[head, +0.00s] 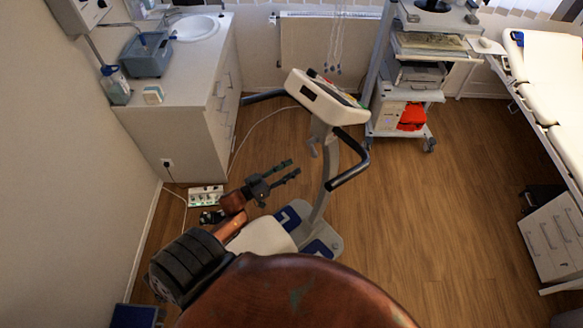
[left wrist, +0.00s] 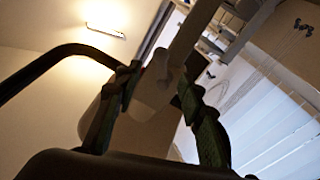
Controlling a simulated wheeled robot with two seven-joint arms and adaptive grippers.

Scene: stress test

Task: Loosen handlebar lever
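The exercise bike stands in mid-room with a white console (head: 325,98), black handlebars (head: 348,170) and a grey column (head: 322,170). A small grey lever (head: 313,147) sticks out from the column below the console. My left gripper (head: 294,168) is open, left of the column and below the lever, its fingers pointing toward the column. In the left wrist view, the two fingers (left wrist: 163,95) stand apart with a pale grey part (left wrist: 155,88), seemingly the lever or its mount, seen between them. I cannot tell whether they touch it. A black handlebar (left wrist: 60,58) curves in at left. My right gripper is not in view.
A sink counter (head: 185,70) stands at back left, a wheeled equipment cart (head: 410,75) at back right, and an exam bed (head: 550,80) at far right. The wood floor right of the bike is clear.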

